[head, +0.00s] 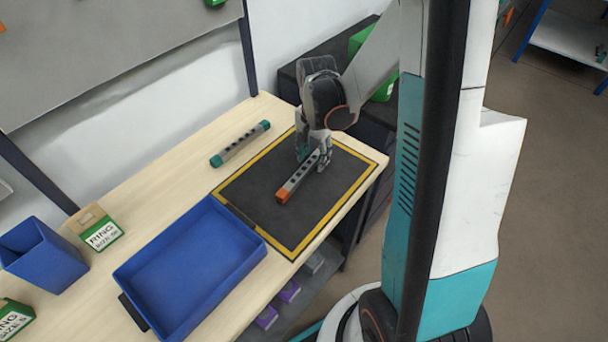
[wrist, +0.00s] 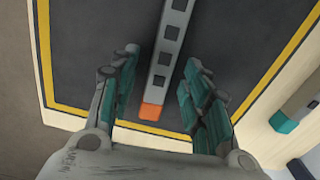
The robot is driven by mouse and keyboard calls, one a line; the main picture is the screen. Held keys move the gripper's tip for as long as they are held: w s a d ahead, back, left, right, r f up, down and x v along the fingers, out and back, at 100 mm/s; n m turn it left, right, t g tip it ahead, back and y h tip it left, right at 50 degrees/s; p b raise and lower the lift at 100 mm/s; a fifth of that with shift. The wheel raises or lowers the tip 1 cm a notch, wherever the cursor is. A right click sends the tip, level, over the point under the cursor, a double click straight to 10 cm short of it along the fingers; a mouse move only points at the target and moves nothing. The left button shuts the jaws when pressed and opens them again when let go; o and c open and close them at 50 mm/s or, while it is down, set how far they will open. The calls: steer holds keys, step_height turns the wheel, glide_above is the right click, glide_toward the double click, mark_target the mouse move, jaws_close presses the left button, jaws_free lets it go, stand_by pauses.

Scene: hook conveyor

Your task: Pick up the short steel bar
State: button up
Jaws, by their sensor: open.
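A grey steel bar with an orange end (head: 291,186) and a row of dark square holes lies on the black mat (head: 255,195). My gripper (head: 313,162) is above its far part and hides some of it. In the wrist view the bar (wrist: 162,72) runs between my two open fingers (wrist: 160,95), with a gap on each side and its orange end towards my palm. A second grey bar with teal ends (head: 240,144) lies on the wooden table left of the mat. One teal end of it (wrist: 284,122) shows at the right of the wrist view.
The mat has a yellow border. A blue tray (head: 222,219) stands at the mat's left front. A blue bin (head: 45,262) and labelled green boxes (head: 103,237) stand farther left. The wooden table (head: 165,185) is bare around the teal-ended bar.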

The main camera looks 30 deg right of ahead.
steer(key=shift+f, duration=0.35)
steer(key=shift+r, duration=0.1)
jaws_close()
